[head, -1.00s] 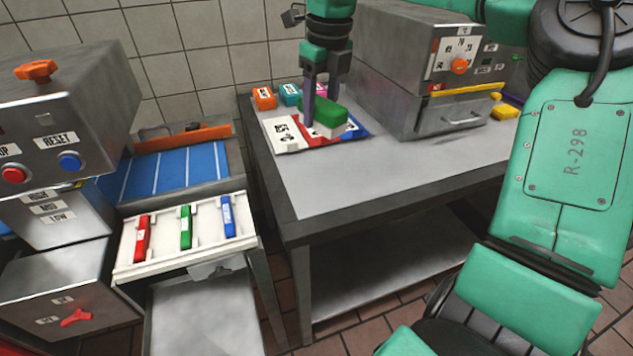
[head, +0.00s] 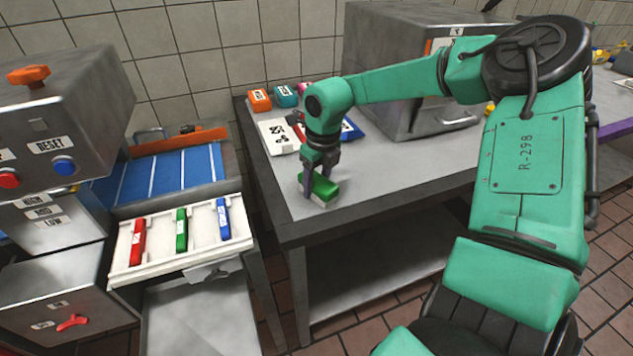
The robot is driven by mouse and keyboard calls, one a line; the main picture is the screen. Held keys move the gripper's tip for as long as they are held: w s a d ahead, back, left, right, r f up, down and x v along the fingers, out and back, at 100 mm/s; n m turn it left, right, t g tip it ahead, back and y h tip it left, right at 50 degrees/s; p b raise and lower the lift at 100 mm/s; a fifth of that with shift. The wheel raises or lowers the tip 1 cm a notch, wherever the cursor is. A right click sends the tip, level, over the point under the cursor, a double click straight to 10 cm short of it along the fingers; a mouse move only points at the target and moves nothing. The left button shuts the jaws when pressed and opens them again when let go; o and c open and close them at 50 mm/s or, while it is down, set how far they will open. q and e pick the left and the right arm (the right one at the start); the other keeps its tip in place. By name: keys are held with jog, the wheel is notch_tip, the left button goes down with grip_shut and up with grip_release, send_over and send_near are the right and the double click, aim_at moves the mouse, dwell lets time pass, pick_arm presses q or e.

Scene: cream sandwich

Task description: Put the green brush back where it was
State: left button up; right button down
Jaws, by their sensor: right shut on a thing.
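The green brush (head: 323,187) is a green block with a pale underside. My right gripper (head: 319,186) is shut on it, pointing down, near the front left corner of the grey table (head: 400,190). I cannot tell whether the brush touches the table top. Behind it lies a board with a white part (head: 275,133) with black marks and a blue part (head: 351,130); my arm hides its middle. My left gripper is not in view.
An orange block (head: 259,100) and a teal block (head: 286,95) stand behind the board. A steel oven (head: 385,75) stands to the right. At left, a white tray (head: 155,262) holds red, green and blue sticks beside a blue conveyor (head: 165,175).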

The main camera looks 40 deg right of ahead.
aim_at(321, 181)
jog(key=shift+c, duration=1.3)
grip_release()
jog(key=shift+r+p, duration=0.2)
jog(key=shift+p, duration=0.1)
jog(key=shift+r, duration=0.4)
jog(key=r, duration=0.3)
jog(key=s+r, duration=0.1)
jog(key=r, duration=0.6)
jog(key=shift+s+b, duration=0.2)
jog(key=shift+b, duration=0.2)
jog(key=shift+r, duration=0.45)
